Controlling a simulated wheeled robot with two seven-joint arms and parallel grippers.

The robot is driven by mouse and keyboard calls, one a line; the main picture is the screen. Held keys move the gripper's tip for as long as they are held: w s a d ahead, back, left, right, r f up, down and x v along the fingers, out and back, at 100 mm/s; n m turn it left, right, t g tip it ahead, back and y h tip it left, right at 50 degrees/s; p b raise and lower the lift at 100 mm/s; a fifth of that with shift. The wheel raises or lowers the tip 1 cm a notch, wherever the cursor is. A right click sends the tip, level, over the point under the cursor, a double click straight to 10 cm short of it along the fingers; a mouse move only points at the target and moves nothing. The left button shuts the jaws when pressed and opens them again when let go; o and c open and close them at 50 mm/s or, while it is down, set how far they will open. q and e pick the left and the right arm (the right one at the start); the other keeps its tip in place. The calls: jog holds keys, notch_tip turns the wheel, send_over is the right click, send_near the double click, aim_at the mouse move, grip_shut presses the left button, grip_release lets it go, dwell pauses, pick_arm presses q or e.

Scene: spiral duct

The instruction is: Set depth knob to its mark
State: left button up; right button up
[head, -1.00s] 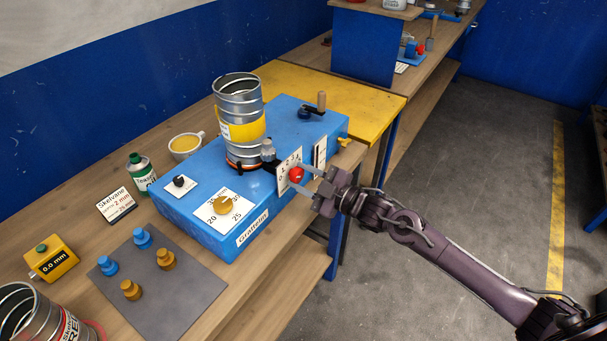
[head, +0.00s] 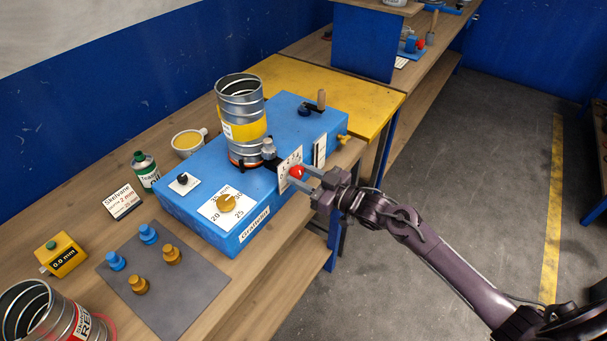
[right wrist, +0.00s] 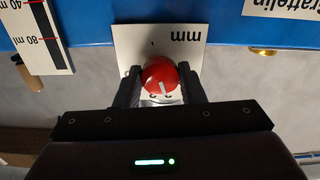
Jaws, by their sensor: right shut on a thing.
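The depth knob is a red round knob (head: 296,172) on a white scale plate (head: 284,180) on the front side of the blue machine (head: 180,212). My right gripper (head: 303,178) is shut on the red knob. In the right wrist view the knob (right wrist: 159,75) sits between both fingers, with a pale pointer line on its face. The plate (right wrist: 130,42) behind it reads "mm", upside down there; the fingers and knob hide most of its figures. I cannot read the pointer's setting. My left gripper is not in view.
A yellow-banded spiral duct (head: 241,120) stands on the machine. A brass dial (head: 227,202) is on its top. A card (head: 122,201), a green-capped bottle (head: 145,172), a cup (head: 188,143) and a grey mat (head: 195,290) with pegs lie left. The floor at right is clear.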

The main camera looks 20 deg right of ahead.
dwell(0.4)
jog(key=o, duration=1)
jog(key=b+v, duration=0.2)
jog(key=v, duration=0.5)
jog(key=shift+s+d, duration=0.25)
jog(key=shift+s, duration=0.05)
jog(key=shift+f, duration=0.15)
